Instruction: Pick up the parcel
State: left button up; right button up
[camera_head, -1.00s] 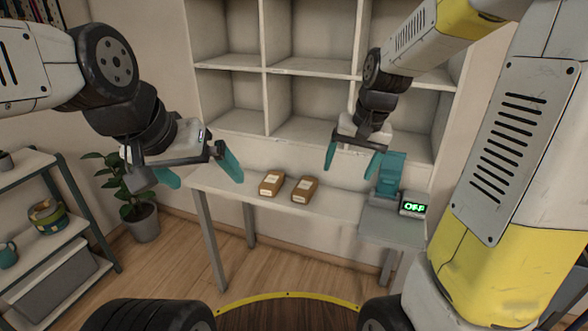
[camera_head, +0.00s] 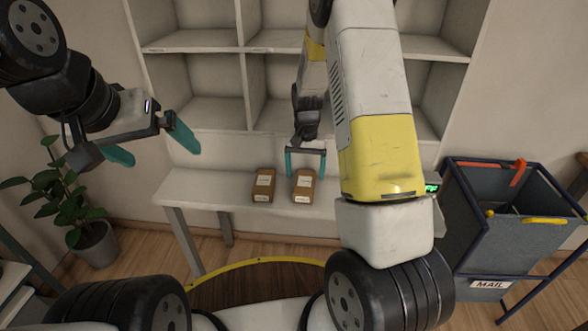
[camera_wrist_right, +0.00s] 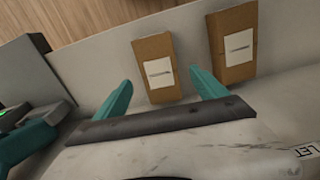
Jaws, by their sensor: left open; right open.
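Two brown parcels with white labels lie side by side on the white table (camera_head: 223,186), a left parcel (camera_head: 263,186) and a right parcel (camera_head: 304,190). My right gripper (camera_head: 305,164) is open, with its teal fingers at the far end of the right parcel. In the right wrist view this parcel (camera_wrist_right: 157,68) shows between and beyond the open fingertips, and the other parcel (camera_wrist_right: 233,45) lies to its right. I cannot tell whether the fingers touch the parcel. My left gripper (camera_head: 152,146) is open and empty, left of the table.
A white cubby shelf (camera_head: 240,65) stands behind the table. A green-lit display (camera_head: 432,188) is partly hidden behind my right arm. A blue mail bin (camera_head: 490,245) stands at the right, a potted plant (camera_head: 75,215) at the left. The table's left part is clear.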

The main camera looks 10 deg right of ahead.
aim_at(305, 181)
notch_tip(305, 181, down, 5)
jog(key=shift+f, duration=0.1)
jog(key=c, duration=1.5)
jog(key=shift+r, duration=0.2)
jog(key=shift+r, duration=0.5)
notch_tip(305, 181, up, 2)
jog(key=shift+r, duration=0.15)
jog(key=s+d, duration=0.1)
jog(key=s, duration=0.4)
jog(key=s+d+r, duration=0.1)
jog(key=s, duration=0.4)
jog(key=s+d, duration=0.1)
jog(key=s, duration=0.4)
jog(key=shift+s+d+r, duration=0.25)
jog(key=shift+s+d, duration=0.1)
jog(key=shift+d, duration=0.05)
